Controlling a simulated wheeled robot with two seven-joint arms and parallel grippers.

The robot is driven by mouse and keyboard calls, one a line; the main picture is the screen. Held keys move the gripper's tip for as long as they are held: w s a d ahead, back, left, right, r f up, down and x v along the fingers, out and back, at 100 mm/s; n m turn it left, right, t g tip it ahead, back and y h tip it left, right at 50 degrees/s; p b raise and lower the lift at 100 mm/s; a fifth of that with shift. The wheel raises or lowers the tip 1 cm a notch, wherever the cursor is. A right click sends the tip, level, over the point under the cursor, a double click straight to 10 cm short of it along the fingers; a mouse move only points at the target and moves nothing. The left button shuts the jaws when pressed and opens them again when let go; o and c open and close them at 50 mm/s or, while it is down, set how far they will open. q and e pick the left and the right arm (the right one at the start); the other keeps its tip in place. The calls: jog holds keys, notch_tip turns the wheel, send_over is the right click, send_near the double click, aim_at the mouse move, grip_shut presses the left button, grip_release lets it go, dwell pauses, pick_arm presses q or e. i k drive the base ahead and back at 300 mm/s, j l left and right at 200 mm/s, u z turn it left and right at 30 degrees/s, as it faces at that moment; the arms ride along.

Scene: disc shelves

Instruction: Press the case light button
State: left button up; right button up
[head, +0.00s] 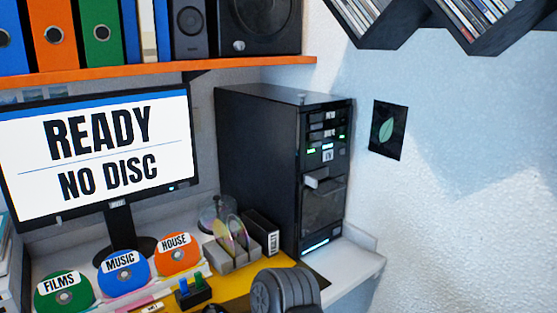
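The black computer tower (258,165) stands upright on the desk right of the monitor, its front turned to the right. Its upper front has drive bays with small green lights (311,151) and a small white label (327,155). A pale piece (318,183) sticks out of the front below them. A pale cyan strip (316,246) glows near the bottom of the front. I cannot make out for sure which part is the case light button.
The monitor (95,150) reads "READY NO DISC". Labelled discs (122,272), a disc rack (235,262) and a small block with blue and green pieces (193,292) stand before it. A dark rounded, ribbed thing (285,292) rises at the bottom. A white ledge (355,265) beside the tower is clear.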

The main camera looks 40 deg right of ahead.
aim_at(337, 231)
jog(key=l+z, duration=0.15)
jog(key=z, duration=0.25)
jog(key=l+z, duration=0.1)
jog(key=z, duration=0.25)
jog(key=l+z, duration=0.15)
jog(key=z, duration=0.25)
jog(key=l+z, duration=0.1)
jog(key=z, duration=0.25)
